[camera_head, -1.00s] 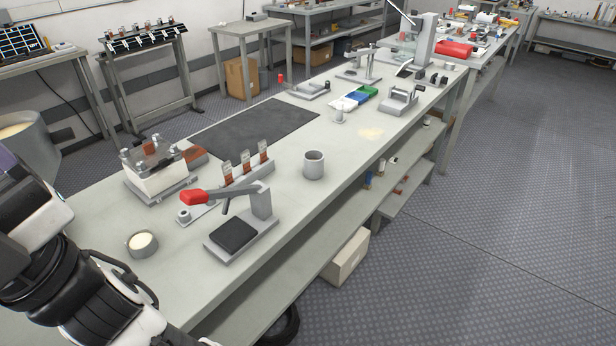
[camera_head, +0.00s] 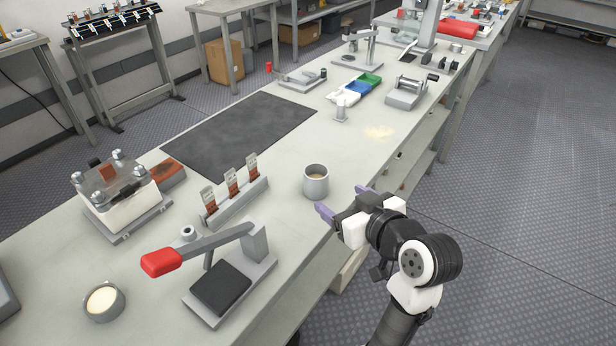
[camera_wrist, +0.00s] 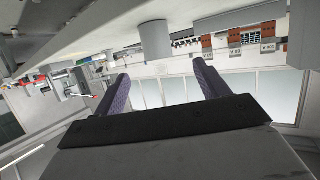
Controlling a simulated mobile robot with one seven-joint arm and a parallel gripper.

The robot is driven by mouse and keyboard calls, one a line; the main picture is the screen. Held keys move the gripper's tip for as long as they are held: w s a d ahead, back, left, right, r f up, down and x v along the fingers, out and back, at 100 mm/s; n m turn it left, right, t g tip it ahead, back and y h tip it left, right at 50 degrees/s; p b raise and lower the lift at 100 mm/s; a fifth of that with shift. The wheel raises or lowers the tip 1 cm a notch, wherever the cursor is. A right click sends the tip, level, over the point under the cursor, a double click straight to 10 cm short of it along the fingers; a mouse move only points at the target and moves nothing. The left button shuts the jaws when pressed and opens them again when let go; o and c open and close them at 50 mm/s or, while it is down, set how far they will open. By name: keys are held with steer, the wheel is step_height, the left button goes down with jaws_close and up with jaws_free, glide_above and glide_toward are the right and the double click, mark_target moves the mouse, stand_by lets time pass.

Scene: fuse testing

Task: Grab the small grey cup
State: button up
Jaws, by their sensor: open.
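In the wrist view, which is upside down, the cup (camera_wrist: 154,40) shows ahead of and roughly between the fingers. My gripper (camera_head: 343,202) is beside the bench's right edge, close to the cup on its lower right. Its purple-grey fingers are spread and empty, apart from the cup. The spread fingers also show in the wrist view (camera_wrist: 161,76). A second, wider and lower grey dish (camera_head: 104,302) with cream contents sits at the lower left.
A lever press with a red handle (camera_head: 160,262) and a rack of fuses (camera_head: 235,205) stand left of the cup. A dark mat (camera_head: 240,135) lies behind. A small grey post (camera_head: 341,110) stands farther back. The bench around the cup is mostly clear.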

mark_target(322, 188)
steer(key=shift+g, duration=0.3)
steer(key=x, duration=0.2)
steer(key=f+x, duration=0.1)
steer(key=x, duration=0.2)
steer(key=p+x, duration=0.1)
steer(key=x, duration=0.1)
steer(key=shift+w+d+f, duration=0.2)
steer(key=shift+d+f, duration=0.05)
steer(key=shift+f, duration=0.05)
steer(key=shift+p+x, duration=0.75)
steer(key=shift+x, duration=1.95)
steer(key=shift+w+d+r, duration=0.1)
steer(key=shift+d, duration=0.05)
steer(key=c, duration=1.1)
steer(key=shift+c, duration=0.2)
steer(key=shift+r, duration=0.2)
step_height(322, 188, up, 19)
steer(key=shift+r+b, duration=0.2)
steer(key=shift+b, duration=0.1)
